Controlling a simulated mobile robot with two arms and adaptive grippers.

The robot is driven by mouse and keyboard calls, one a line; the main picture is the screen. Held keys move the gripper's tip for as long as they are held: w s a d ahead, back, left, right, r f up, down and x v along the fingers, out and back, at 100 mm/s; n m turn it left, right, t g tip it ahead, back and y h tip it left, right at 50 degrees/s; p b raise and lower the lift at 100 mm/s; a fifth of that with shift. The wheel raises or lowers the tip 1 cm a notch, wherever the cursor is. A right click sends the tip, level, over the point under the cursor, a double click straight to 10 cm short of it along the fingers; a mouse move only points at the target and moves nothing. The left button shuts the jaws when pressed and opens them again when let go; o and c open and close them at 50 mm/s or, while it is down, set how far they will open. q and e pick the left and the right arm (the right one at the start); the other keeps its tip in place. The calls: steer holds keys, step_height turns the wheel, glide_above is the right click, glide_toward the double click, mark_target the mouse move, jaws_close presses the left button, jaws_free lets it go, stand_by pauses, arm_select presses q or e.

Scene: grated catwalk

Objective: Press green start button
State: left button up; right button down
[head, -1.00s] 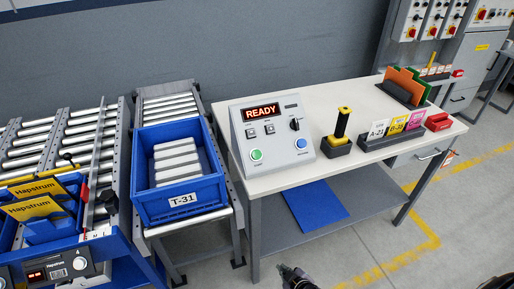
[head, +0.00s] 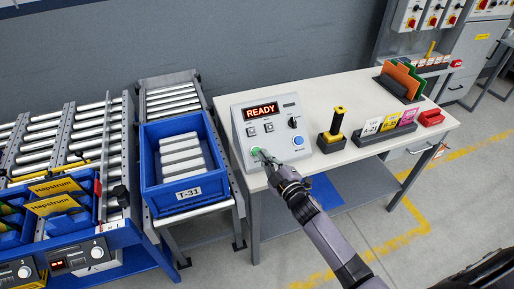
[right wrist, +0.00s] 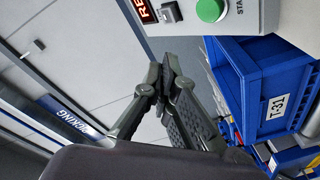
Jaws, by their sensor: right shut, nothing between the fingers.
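The grey control box (head: 270,124) stands on the left end of the white table, its red display reading READY. The green start button (head: 255,151) is at the box's lower left; it also shows at the top of the right wrist view (right wrist: 210,10). My right gripper (head: 265,157) is shut and empty, its fingertips just to the right of the green button in the head view, partly covering it. In the right wrist view the fingertips (right wrist: 167,68) appear apart from the button, below and left of it. My left gripper is not in view.
A blue button (head: 298,140) and a black knob sit on the box's right side. A yellow-and-black scanner (head: 334,128) in a holder stands right of it. A blue bin labelled T-31 (head: 188,193) rests on the roller conveyor to the left. Label holders stand farther right.

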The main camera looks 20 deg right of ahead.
steer(key=shift+w+r, duration=0.1)
steer(key=shift+r, duration=0.55)
steer(key=shift+f, duration=0.1)
steer(key=w+f+b, duration=0.6)
steer(key=b, duration=0.2)
steer(key=shift+w, duration=0.1)
steer(key=shift+f, duration=0.15)
stand_by(1.0)
steer(key=shift+w+f+b, duration=0.2)
steer(key=shift+w+b, duration=0.1)
steer(key=shift+b, duration=0.1)
